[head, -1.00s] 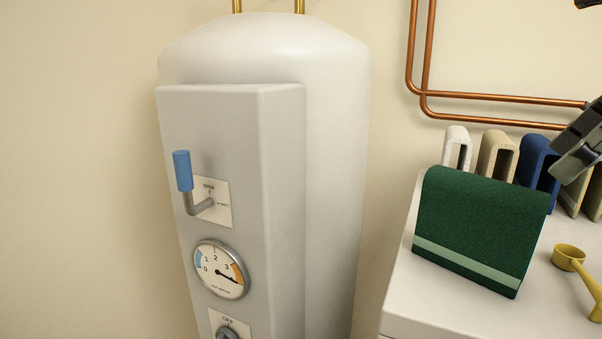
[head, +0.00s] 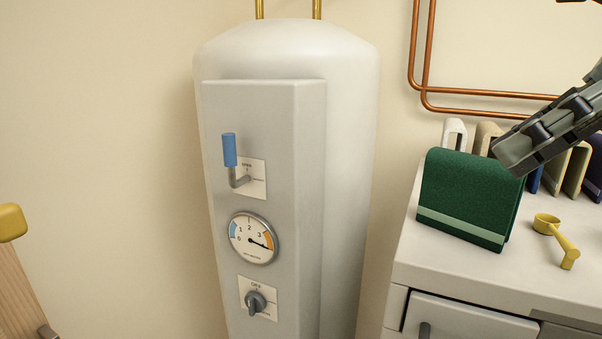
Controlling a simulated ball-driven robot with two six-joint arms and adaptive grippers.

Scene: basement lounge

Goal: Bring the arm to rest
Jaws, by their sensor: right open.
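My right gripper (head: 512,152) comes in from the right edge in the head view. It is open, with nothing seen between its dark grey fingers. It shows in front of the upper right part of a green box-like object (head: 465,195) that stands on the white counter. I cannot tell whether it touches this object. My left gripper is out of view.
A white tank (head: 350,150) has a front panel with a blue-handled lever (head: 230,150), a gauge (head: 253,238) and a knob (head: 255,301). A yellow scoop (head: 557,238) lies on the counter (head: 440,262). Copper pipes (head: 480,93) run along the wall.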

